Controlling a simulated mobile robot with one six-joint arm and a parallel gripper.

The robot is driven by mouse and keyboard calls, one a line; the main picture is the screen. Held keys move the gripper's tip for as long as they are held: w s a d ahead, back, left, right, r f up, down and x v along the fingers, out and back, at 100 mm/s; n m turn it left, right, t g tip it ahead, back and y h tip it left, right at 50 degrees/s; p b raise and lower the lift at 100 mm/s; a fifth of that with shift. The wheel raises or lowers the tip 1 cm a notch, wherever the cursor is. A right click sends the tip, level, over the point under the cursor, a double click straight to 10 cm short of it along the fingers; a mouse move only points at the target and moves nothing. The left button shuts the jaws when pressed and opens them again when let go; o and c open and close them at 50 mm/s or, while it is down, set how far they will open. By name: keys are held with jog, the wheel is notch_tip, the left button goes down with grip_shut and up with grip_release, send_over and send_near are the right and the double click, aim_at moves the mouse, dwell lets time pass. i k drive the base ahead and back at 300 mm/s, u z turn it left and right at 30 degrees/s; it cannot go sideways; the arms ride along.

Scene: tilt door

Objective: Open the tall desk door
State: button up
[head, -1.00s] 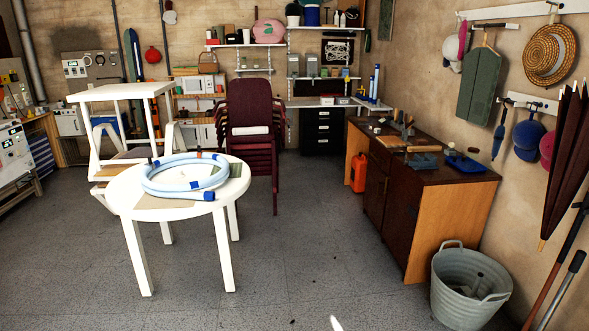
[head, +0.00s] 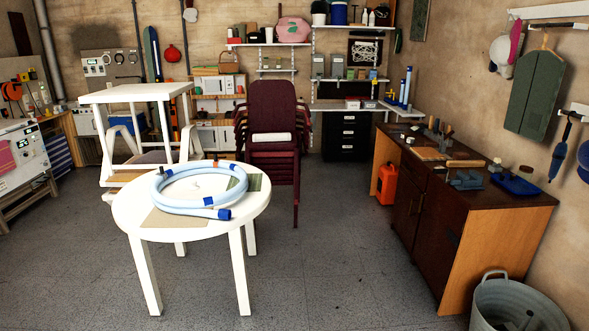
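A dark brown desk (head: 462,190) with light orange-brown wooden sides stands along the right wall. Its dark front faces left, toward the open floor. A tall door (head: 405,203) shows on this front, seen at a steep angle, and it looks closed. A small dark handle shows near the door's edge, but it is too small to make out well. More dark front panel (head: 437,237) lies nearer to me. My gripper is not in view.
A round white table (head: 190,232) with a coiled pale blue hose (head: 203,202) stands at front left. Stacked dark red chairs (head: 273,120) stand behind it. A grey bin (head: 515,305) is by the desk's near end; an orange canister (head: 387,183) is at its far end. The floor between is clear.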

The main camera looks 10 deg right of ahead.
aim_at(444, 218)
jog(key=z, duration=0.05)
jog(key=i, duration=3.3)
jog(key=z, duration=0.1)
